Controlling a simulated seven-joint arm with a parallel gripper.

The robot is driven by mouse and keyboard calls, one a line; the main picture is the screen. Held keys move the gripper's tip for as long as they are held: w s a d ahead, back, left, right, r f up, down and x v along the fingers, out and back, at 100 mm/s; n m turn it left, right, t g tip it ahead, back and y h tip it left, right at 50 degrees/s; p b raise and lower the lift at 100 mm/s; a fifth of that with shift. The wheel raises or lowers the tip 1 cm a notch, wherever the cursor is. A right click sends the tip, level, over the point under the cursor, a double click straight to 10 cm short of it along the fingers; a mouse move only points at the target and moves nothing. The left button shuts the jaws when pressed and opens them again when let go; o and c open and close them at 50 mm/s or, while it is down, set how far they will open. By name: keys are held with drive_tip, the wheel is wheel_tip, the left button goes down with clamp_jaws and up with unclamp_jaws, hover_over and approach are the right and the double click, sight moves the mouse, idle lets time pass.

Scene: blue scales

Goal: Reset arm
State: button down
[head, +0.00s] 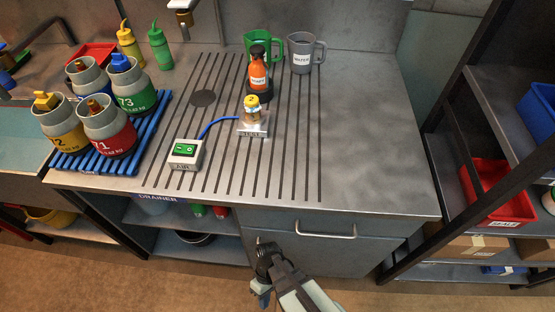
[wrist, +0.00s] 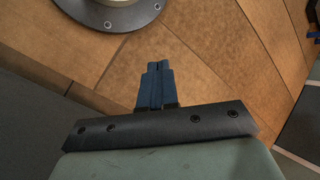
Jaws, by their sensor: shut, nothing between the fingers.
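My gripper (head: 264,297) hangs in front of the counter's drawer at the bottom of the head view, low over the brown floor and clear of everything on the counter. In the wrist view my gripper (wrist: 158,66) has its blue fingers together, with nothing between them. Behind the fingers is the brown tiled floor (wrist: 205,85).
A drawer handle (head: 325,232) juts out near my arm. Shelves with a red bin (head: 500,190) stand right.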

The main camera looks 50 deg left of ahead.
drive_tip(key=w+d+m+t+h, duration=0.1)
drive_tip(key=w+d+m+h, duration=0.1)
drive_tip(key=w+d+m, duration=0.7)
drive_tip(key=w+d+m+h, duration=0.1)
drive_tip(key=w+d+m, duration=0.3)
drive_tip(key=w+d, duration=1)
drive_tip(key=s+d+f+m+g+y, duration=0.1)
drive_tip(key=d+m+y, duration=0.2)
drive_tip(key=d, duration=0.3)
drive_tip(key=s+d+f+m+g+y, duration=0.1)
drive_tip(key=s+d+f+m+y, duration=0.1)
drive_tip(key=d, duration=0.5)
drive_tip(key=shift+s+f+m+g+y, duration=0.2)
drive_tip(key=shift+m+g+y, duration=0.3)
drive_tip(key=shift+y, duration=0.8)
drive_tip(key=shift+d, duration=0.1)
